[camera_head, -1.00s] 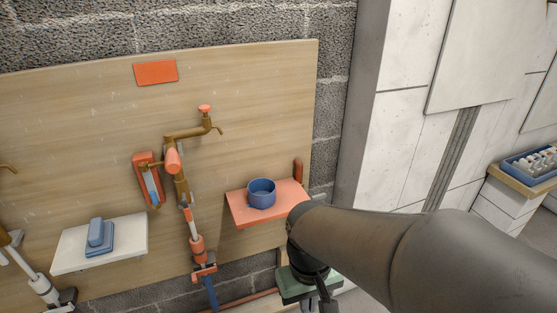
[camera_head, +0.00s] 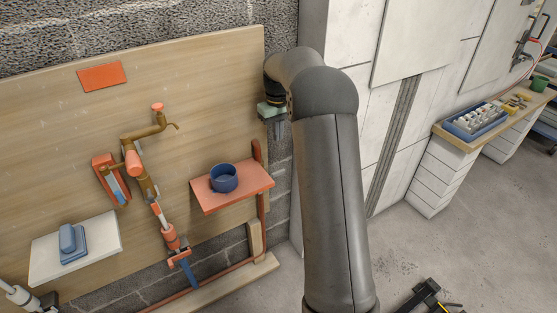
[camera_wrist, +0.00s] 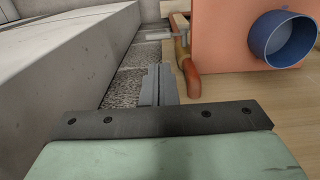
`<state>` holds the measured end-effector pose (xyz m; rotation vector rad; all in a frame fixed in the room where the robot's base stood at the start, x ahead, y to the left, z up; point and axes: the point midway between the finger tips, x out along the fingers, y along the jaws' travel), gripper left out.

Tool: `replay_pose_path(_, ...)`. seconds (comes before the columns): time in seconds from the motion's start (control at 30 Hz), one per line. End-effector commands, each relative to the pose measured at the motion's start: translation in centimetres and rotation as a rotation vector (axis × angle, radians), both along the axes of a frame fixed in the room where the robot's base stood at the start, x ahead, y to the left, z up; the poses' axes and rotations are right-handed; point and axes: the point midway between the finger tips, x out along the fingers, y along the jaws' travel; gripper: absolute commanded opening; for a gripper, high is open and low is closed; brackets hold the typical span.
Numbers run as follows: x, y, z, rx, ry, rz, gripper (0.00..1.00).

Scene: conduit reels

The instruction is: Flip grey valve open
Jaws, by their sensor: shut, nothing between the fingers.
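My gripper (camera_head: 276,128) hangs at the right edge of the wooden board, with its green body above. In the wrist view its grey fingers (camera_wrist: 157,76) are shut together with nothing between them. No valve is clearly recognisable as the grey one. A pale pipe with a dark grey fitting (camera_head: 49,300) is cut off at the lower left of the head view, far from my gripper; I cannot tell whether it is the valve. A brass tap pipe (camera_head: 150,129) runs down to an orange fitting with a blue lever (camera_head: 187,270).
An orange shelf (camera_head: 213,201) carries a blue cup (camera_head: 223,177), also seen in the wrist view (camera_wrist: 279,38). A red-orange pipe (camera_wrist: 188,75) runs near my fingers. A white shelf (camera_head: 103,232) holds a blue block (camera_head: 70,245). A pale wall (camera_head: 340,50) stands right.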

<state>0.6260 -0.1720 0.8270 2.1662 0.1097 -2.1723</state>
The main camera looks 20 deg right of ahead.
Motion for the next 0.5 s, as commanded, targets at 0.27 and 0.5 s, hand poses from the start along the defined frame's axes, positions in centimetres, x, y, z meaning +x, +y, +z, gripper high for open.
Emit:
replay_pose_path(0.27, 0.63, -0.66, -0.14, 0.001, -0.003, 0.001, 0.00)
replay_pose_path(0.5, 0.61, -0.63, -0.53, 0.001, -0.002, 0.001, 0.00)
